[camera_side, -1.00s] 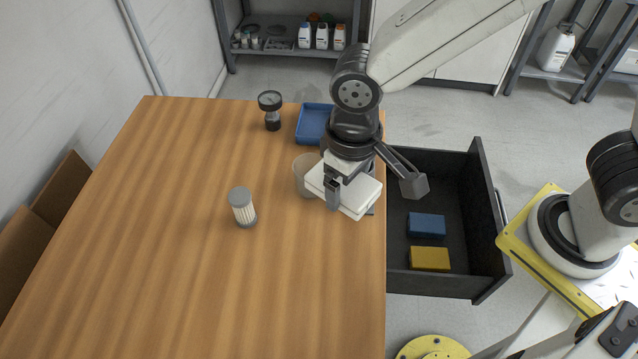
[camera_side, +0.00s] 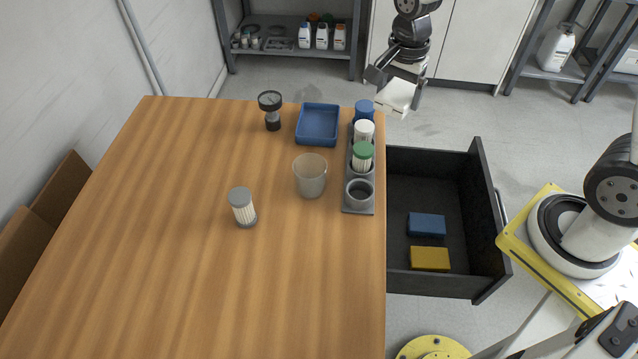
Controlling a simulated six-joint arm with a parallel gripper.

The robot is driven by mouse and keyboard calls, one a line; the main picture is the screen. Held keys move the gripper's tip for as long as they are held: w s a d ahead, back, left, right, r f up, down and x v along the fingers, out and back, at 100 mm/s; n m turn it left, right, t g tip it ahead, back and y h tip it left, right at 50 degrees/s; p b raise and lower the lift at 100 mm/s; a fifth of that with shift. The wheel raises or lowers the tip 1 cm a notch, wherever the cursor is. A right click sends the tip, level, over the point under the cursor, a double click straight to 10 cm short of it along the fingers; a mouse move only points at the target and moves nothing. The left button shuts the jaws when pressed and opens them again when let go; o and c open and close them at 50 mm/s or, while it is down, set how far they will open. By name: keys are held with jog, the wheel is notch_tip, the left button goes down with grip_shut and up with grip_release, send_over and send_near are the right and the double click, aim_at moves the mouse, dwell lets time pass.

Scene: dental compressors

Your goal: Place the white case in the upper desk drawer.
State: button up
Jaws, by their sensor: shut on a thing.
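The white case (camera_side: 396,97) is held in my gripper (camera_side: 397,86), beyond the far right corner of the desk in the picture. The gripper is shut on it, and the case is raised and tilted. The desk drawer (camera_side: 450,180) is pulled open at the desk's right side, below the tabletop. It is black and holds a blue box (camera_side: 427,225) and a yellow box (camera_side: 430,258) in its near part. The far part of the drawer floor is bare. The case is up and behind the drawer in the picture, apart from it.
On the desk (camera_side: 230,290) stand a grey rack (camera_side: 358,205) with several lidded jars, a clear cup (camera_side: 310,176), a blue tray (camera_side: 318,125), a grey-capped jar (camera_side: 243,207) and a black hourglass-shaped item (camera_side: 271,110). The near part of the desk is clear.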

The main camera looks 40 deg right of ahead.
jog(key=d+m, duration=0.6)
jog(key=d, duration=0.3)
jog(key=m, duration=0.6)
send_over(419, 190)
notch_tip(419, 190, down, 21)
jog(key=shift+f, duration=0.2)
notch_tip(419, 190, down, 14)
jog(key=shift+r, duration=0.1)
jog(key=shift+f, duration=0.2)
jog(key=shift+f, duration=1.85)
jog(key=shift+f, duration=0.15)
